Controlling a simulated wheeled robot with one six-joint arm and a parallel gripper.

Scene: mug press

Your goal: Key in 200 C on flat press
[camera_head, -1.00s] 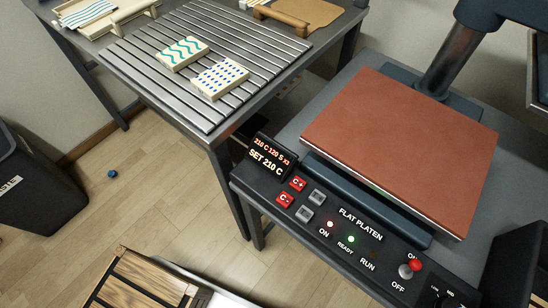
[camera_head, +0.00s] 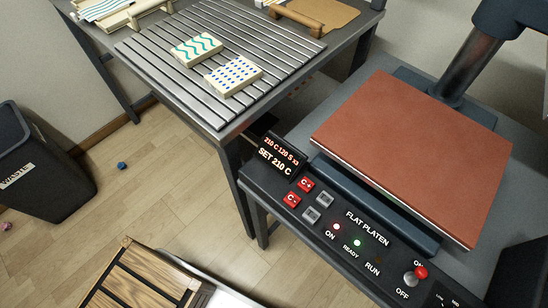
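The flat press has a red-brown platen (camera_head: 415,150) on a dark grey body. Its control panel carries a small display (camera_head: 279,155) that reads "210 C 120 S x3" above "SET 210 C". Beside the display are a red C+ button (camera_head: 306,184) and a red C- button (camera_head: 291,200), with two grey buttons next to them. The panel is labelled FLAT PLATEN, and the ON and READY lamps glow. A red-tipped ON/OFF switch (camera_head: 420,272) points to the ON side. My gripper is not in view.
A slatted metal table (camera_head: 150,62) at upper left bears a wavy-patterned block (camera_head: 196,49) and a dotted block (camera_head: 233,75). A waste bin (camera_head: 38,165) stands at left. A wooden slatted item (camera_head: 130,280) is at the bottom. The floor between is mostly clear.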

